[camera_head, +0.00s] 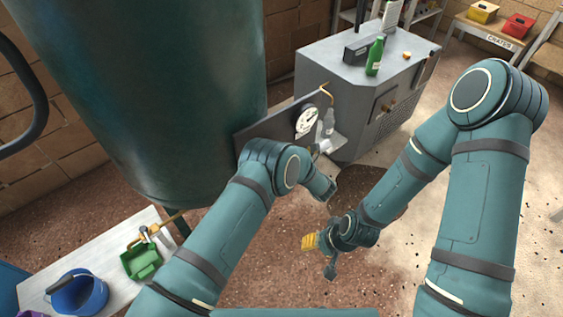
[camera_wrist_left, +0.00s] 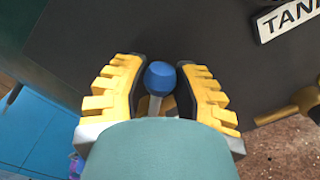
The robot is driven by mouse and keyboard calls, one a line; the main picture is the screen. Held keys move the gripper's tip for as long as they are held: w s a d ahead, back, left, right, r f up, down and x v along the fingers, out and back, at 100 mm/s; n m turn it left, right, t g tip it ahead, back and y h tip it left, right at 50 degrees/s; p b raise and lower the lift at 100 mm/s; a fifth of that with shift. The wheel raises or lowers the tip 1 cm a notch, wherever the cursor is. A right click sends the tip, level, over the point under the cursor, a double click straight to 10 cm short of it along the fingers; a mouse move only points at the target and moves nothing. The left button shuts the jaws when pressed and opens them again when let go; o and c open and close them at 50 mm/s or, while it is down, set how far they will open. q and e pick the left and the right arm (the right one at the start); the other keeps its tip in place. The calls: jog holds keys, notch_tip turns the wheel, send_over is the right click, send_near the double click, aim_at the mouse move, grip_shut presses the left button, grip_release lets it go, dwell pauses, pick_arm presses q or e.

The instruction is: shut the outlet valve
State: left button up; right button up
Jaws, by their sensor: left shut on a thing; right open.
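In the left wrist view, my left gripper (camera_wrist_left: 160,78) has its yellow-padded fingers around a lever with a blue ball knob (camera_wrist_left: 160,76) and a pale stem. It is shut on this lever. A brass fitting (camera_wrist_left: 298,108) shows at the right edge. I cannot tell whether the lever belongs to the outlet valve. In the head view the left fingers are not clearly visible. My right gripper (camera_head: 320,256) is open and empty above the floor. A brass pipe fitting (camera_head: 150,230) is at the foot of the green tank (camera_head: 150,90).
A panel with a round gauge (camera_head: 306,120) stands beside the tank. A grey cabinet (camera_head: 345,85) carries a green bottle (camera_head: 374,57). A low white bench (camera_head: 110,262) holds a green bin (camera_head: 141,262) and a blue bucket (camera_head: 80,294). Speckled floor lies open at right.

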pick_arm(q)
jog(key=shift+s+a+r+n, duration=0.1)
jog(key=shift+n, duration=0.2)
jog(key=shift+s+a+r+n, duration=0.3)
jog(key=shift+a+r+n, duration=0.05)
jog(key=shift+n, duration=0.4)
jog(key=shift+s+a+r+n, duration=0.3)
jog(key=shift+a+n, duration=0.05)
jog(key=shift+n, duration=0.4)
jog(key=shift+s+a+r+n, duration=0.2)
jog(key=shift+s+a+n, duration=0.2)
jog(key=shift+n, duration=0.4)
jog(key=shift+s+a+r+n, duration=0.15)
jog(key=shift+s+a+n, duration=0.25)
jog(key=shift+n, duration=0.4)
jog(key=shift+w, duration=0.1)
jog(key=shift+a, duration=0.1)
jog(key=shift+s+a+r+n+b, duration=0.1)
jog(key=shift+s+a+n+b, duration=0.1)
jog(key=shift+s+a+n, duration=0.3)
jog(key=shift+s+a+n+b, duration=0.1)
jog(key=shift+a+n+b, duration=0.05)
jog(key=shift+n, duration=0.55)
jog(key=o, duration=0.9)
